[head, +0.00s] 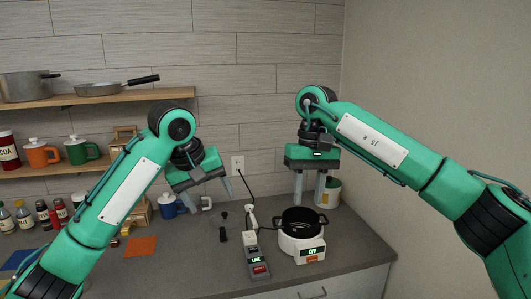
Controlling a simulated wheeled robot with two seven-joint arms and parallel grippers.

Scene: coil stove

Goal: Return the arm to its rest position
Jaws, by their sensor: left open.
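My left gripper (208,202) hangs above the counter on the left, jaws open and fingers pointing down, with nothing between them. Its arm comes in from the lower left. My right gripper (309,204) points down just above and behind the black pot (302,217), fingers apart and empty. Its arm reaches in from the right. The pot sits on a white coil stove (288,243) whose display reads OFF. A grey power strip (256,262) lies left of the stove, with a green-lit label and a red switch. A white plug sits at its far end.
A wall outlet (237,165) has a black cord running down from it. Mugs and jars stand on the lower shelf (40,171); pans are on the upper shelf (130,97). A blue mug (167,206) and several bottles stand at the counter's back left.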

